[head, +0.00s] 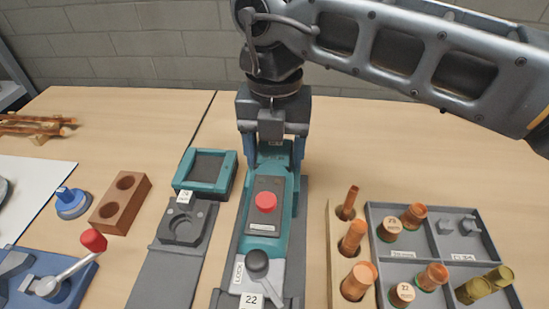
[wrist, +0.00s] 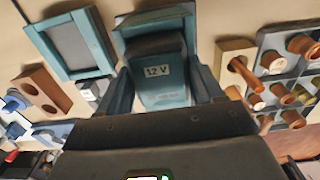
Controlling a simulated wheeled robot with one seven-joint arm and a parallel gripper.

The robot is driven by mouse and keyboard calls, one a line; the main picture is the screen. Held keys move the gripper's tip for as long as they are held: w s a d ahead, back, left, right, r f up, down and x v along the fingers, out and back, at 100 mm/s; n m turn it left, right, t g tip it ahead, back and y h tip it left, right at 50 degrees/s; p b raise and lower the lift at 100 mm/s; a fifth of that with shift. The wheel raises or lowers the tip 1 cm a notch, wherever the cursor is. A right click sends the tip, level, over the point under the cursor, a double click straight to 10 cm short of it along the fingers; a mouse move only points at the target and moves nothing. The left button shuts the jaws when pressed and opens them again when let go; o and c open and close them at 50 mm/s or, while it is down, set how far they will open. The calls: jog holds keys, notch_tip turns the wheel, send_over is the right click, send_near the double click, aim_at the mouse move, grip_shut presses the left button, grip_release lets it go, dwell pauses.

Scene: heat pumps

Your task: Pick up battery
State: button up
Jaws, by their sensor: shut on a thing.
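The battery (head: 273,149) is a teal block between my gripper's fingers in the head view. In the wrist view the battery (wrist: 160,92) shows a white "12 V" label. My gripper (head: 275,157) points down and is shut on the battery, one finger on each side. Below it in the head view is a teal and grey device (head: 262,232) with a red button, a black knob and the labels "LOCK" and "22". The battery is at the device's far end; I cannot tell whether they touch.
A teal-rimmed tray (head: 228,172) and a grey fixture (head: 172,252) stand left of the device. A brown two-hole block (head: 105,214) is further left. On the right are a wooden holder with copper pieces (head: 335,236) and a grey compartment tray (head: 374,222). The back right table is clear.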

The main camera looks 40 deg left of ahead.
aim_at(273, 150)
jog(key=shift+r, duration=0.1)
notch_tip(273, 150, up, 18)
jog(key=b, duration=0.1)
dwell(0.7)
jog(key=shift+a, duration=0.1)
